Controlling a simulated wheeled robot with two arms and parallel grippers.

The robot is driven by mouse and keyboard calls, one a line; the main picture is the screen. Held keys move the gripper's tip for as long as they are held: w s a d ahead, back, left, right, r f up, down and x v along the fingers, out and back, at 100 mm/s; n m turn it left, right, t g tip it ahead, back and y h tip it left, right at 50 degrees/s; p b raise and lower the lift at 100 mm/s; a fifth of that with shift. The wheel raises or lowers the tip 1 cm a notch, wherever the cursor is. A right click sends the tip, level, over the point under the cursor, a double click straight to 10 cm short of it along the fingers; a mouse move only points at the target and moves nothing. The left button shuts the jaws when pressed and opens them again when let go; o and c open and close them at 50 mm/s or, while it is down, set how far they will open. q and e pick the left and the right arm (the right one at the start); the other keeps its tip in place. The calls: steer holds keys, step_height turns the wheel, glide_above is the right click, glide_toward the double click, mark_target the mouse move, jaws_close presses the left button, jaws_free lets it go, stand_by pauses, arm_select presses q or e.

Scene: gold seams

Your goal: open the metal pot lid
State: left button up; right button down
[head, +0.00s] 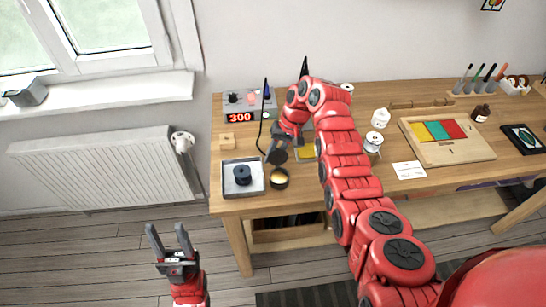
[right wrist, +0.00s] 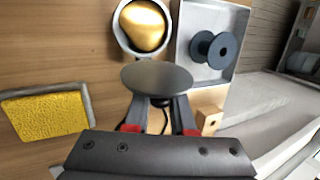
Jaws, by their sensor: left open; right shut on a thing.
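The metal pot (head: 279,179) stands uncovered on the wooden bench, near its front edge. It also shows in the right wrist view (right wrist: 124,37), with a shiny gold mass inside. The lid (right wrist: 157,76) is a dark round disc in my right gripper (right wrist: 159,108). The fingers are shut on it from behind, and the disc hides most of the grip. In the head view the lid (head: 277,156) is just behind the pot, clear of its opening. My left gripper (head: 172,240) is open and empty over the floor, in front of the bench.
A tray (head: 228,188) with a dark spool (head: 242,175) is left of the pot. A yellow sponge (head: 305,153) lies behind right. A wooden block (head: 227,142) and a station reading 300 (head: 240,117) are at back left. My right arm crosses the bench.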

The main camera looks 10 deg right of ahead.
steer(key=c, duration=0.8)
jaws_free()
steer(key=shift+o, duration=0.2)
steer(key=shift+d+r, duration=0.1)
steer(key=shift+r, duration=0.05)
steer(key=shift+w+d+r, duration=0.1)
steer(key=shift+r, duration=0.25)
steer(key=b+v, duration=0.1)
steer(key=v, duration=1.5)
steer(key=shift+r, duration=0.2)
steer(key=shift+d, duration=0.1)
steer(key=shift+o, duration=0.2)
